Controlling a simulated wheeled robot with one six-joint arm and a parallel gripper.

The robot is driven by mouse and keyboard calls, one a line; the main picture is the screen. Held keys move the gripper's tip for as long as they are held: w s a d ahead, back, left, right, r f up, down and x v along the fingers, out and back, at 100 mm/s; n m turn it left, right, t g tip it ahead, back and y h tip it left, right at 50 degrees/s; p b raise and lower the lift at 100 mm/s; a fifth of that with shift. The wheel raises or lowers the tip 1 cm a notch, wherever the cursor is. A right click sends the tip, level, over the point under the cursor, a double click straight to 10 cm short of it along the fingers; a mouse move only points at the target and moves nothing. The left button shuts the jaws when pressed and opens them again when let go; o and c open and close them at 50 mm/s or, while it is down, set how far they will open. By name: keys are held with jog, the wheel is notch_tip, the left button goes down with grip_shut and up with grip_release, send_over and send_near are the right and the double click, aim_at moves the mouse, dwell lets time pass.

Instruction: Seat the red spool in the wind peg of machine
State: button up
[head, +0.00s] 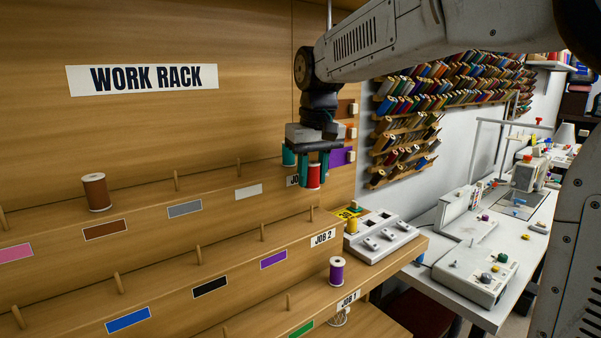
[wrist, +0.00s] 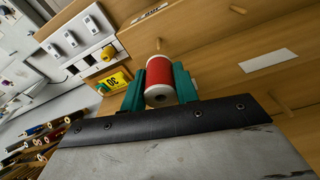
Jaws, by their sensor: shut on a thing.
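The red spool (head: 314,176) is held between the teal fingers of my gripper (head: 308,172), in the air in front of the work rack's right end.
The wooden work rack (head: 200,240) has pegs and colour labels. It bears a brown spool (head: 96,192) and a purple spool (head: 337,271). A white switch box (head: 383,240) with a yellow spool (head: 352,226) sits at its right end. Thread racks (head: 410,120) line the wall.

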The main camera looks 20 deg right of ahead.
aim_at(312, 207)
jog(key=shift+s+f, duration=0.1)
jog(key=shift+f, duration=3.25)
jog(key=shift+f, duration=0.65)
jog(key=o, duration=1.7)
jog(key=shift+c, duration=0.2)
jog(key=shift+s+r, duration=0.15)
jog(key=shift+r, duration=1.6)
jog(key=shift+s+r, duration=0.15)
jog(key=shift+r, duration=1.55)
